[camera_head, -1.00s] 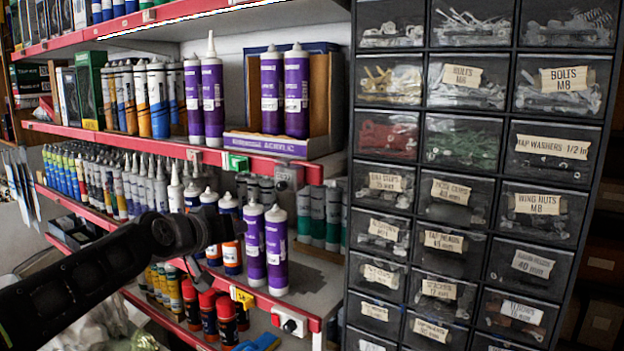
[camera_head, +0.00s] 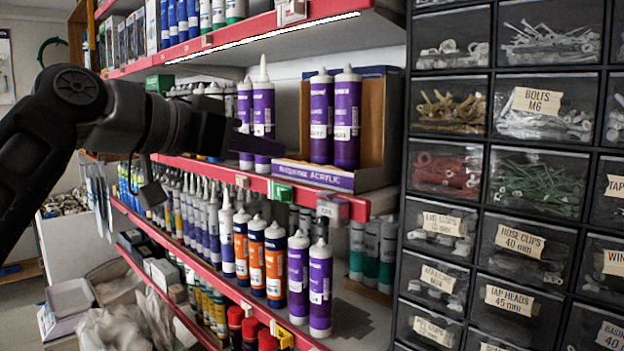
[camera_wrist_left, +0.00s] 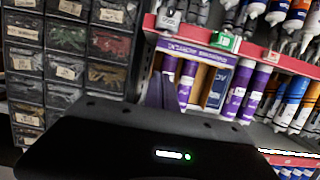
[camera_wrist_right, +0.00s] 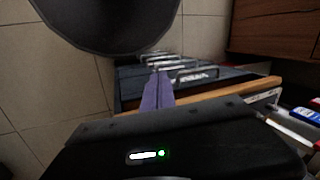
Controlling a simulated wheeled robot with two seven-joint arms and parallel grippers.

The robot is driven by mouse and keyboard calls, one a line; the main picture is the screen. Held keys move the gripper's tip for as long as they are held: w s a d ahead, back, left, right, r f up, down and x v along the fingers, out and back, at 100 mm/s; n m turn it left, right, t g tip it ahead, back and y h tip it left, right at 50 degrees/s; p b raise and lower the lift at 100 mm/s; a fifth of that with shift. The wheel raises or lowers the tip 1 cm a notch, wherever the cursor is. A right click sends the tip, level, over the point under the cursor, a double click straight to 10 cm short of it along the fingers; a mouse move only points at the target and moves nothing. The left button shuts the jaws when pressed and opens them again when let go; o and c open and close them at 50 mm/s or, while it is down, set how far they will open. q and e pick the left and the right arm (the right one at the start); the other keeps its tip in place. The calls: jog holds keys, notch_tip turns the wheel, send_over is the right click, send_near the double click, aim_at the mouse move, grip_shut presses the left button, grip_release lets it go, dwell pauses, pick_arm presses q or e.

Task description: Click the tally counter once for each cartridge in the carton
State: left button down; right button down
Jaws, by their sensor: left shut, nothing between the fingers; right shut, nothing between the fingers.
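The carton (camera_head: 335,179) is an open-fronted box with a purple printed lip on the upper red shelf. Two purple cartridges, one (camera_head: 321,117) and another (camera_head: 347,118), stand upright in it; its deeper inside is hidden. A small grey device (camera_head: 333,208), seemingly the tally counter, is on the shelf's front edge below the carton; its face is unclear. My left gripper (camera_head: 262,145) is shut and empty, left of the carton, in front of two loose purple cartridges. The carton also shows upside down in the left wrist view (camera_wrist_left: 192,51). My right gripper (camera_wrist_right: 158,90) is shut and empty, seen only in its wrist view.
A green-and-white device (camera_head: 280,192) sits on the same shelf edge, left of the grey one. Labelled drawers (camera_head: 449,170) stand close on the right. Many tubes crowd the lower shelf (camera_head: 213,230). Floor tiles and a wooden edge (camera_wrist_right: 205,102) lie near my right gripper.

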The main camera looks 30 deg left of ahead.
pick_arm(q)
jog(key=p, duration=0.3)
send_over(327, 193)
jog(key=s+a, duration=0.2)
jog(key=s, duration=0.1)
notch_tip(327, 193, down, 2)
jog(key=f, duration=0.3)
jog(key=w+f+b, duration=0.1)
jog(key=shift+d+f, duration=0.25)
jog(key=shift+d, duration=0.1)
